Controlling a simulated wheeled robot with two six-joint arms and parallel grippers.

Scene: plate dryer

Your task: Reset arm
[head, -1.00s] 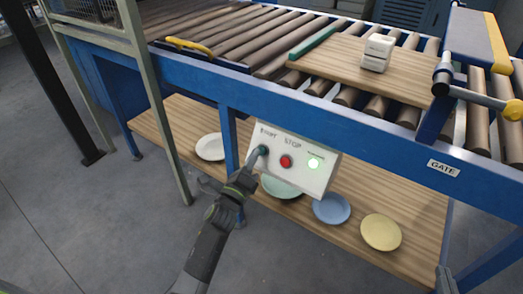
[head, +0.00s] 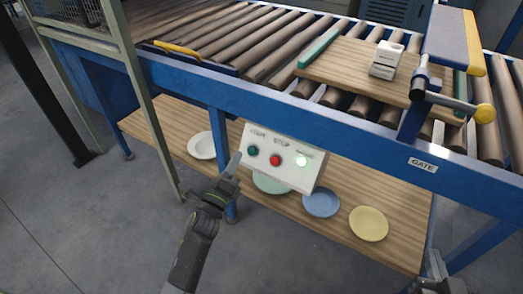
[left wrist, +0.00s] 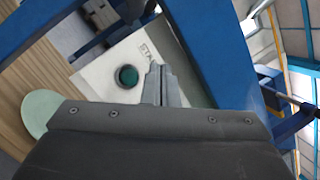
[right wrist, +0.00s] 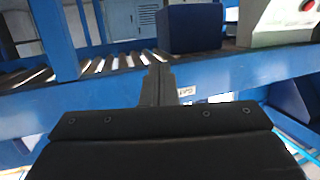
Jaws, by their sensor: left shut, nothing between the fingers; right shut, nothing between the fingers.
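My left gripper (head: 234,163) is shut and empty, just left of the control box (head: 284,157) in the head view. In the left wrist view its shut fingers (left wrist: 160,80) are beside the green start button (left wrist: 128,76), apart from it as far as I can see. My right gripper (right wrist: 158,65) is shut and empty in front of the blue conveyor frame; in the head view only a part shows at the bottom right.
A roller conveyor (head: 240,65) carries a wooden board (head: 345,68) with a small white stack (head: 386,60) on it. Plates, including a yellow one (head: 369,223), lie on the lower shelf (head: 395,250).

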